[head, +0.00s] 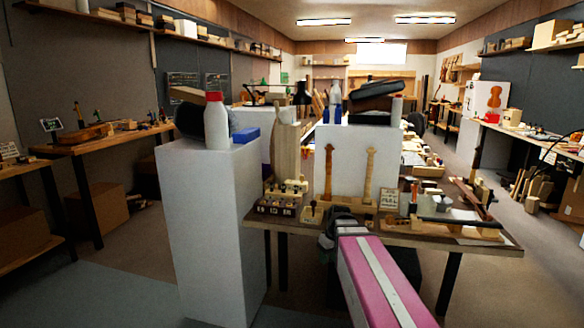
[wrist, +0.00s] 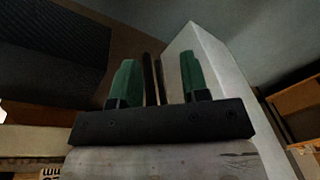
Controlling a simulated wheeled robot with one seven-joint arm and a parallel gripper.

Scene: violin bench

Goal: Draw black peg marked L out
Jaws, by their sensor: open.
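My gripper (wrist: 160,80) is open in the wrist view, with two green fingers spread apart and nothing between them. In the head view my gripper (head: 342,222) is a dark shape at the far end of my pink and white arm, by the bench's front edge; its fingers are hard to make out there. A small pale wooden block (head: 311,216) with a dark upright peg (head: 313,205) stands on the bench, left of my gripper. A rack (head: 277,208) with several small dark-topped pieces is further left. No L mark is readable, so I cannot tell which peg bears it.
A tall white pillar (head: 208,235) stands left of the bench (head: 400,237); the pillar (wrist: 222,75) also shows on the right in the wrist view. Violin necks lean on a white panel (head: 348,160) behind. A small sign (head: 389,199) and tools crowd the bench's right.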

